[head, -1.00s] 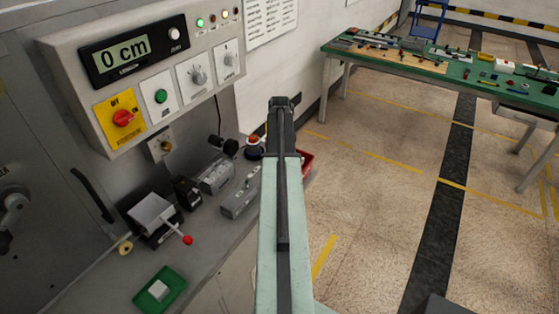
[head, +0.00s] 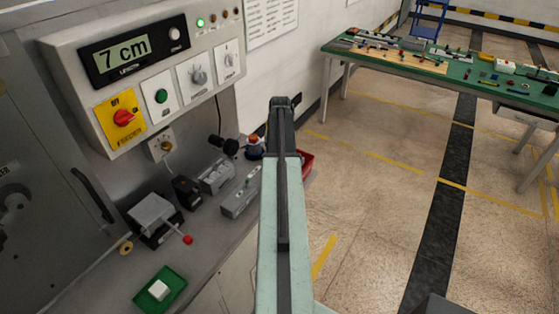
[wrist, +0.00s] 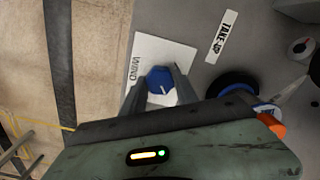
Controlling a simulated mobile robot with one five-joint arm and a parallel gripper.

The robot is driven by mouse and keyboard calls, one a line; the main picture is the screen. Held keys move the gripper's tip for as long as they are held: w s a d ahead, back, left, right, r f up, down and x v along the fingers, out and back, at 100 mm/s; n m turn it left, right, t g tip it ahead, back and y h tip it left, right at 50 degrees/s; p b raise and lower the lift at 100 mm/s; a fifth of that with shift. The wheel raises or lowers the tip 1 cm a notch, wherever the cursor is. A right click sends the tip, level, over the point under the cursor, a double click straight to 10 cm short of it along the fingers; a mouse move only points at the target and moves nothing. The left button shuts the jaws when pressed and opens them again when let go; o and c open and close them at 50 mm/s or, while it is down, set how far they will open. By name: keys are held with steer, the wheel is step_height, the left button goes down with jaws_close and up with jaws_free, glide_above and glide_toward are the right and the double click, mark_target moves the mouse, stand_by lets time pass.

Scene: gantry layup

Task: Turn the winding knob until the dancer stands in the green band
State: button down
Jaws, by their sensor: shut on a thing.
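The blue winding knob (wrist: 160,79) with a white pointer line shows in the wrist view, on a white plate (wrist: 181,52) marked WIND. My gripper (wrist: 158,90) is shut on the knob, one finger on each side. In the head view my own arm hides the gripper and knob.
A TAKE-UP label (wrist: 222,36) and a dark round part (wrist: 233,84) are close to the knob's right. In the head view a bench at left holds a green tray (head: 143,298) and a red-tipped lever (head: 187,240). A green-topped table (head: 440,62) stands across open floor.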

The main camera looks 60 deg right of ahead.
steer(key=m, duration=0.5)
steer(key=shift+d+m, duration=0.1)
steer(key=shift+m, duration=0.2)
stand_by(0.5)
steer(key=c, duration=0.9)
jaws_free()
steer(key=shift+c, duration=0.2)
steer(key=shift+r, duration=0.1)
step_height(320, 180, up, 8)
steer(key=p, duration=0.8)
steer(key=shift+f, duration=0.2)
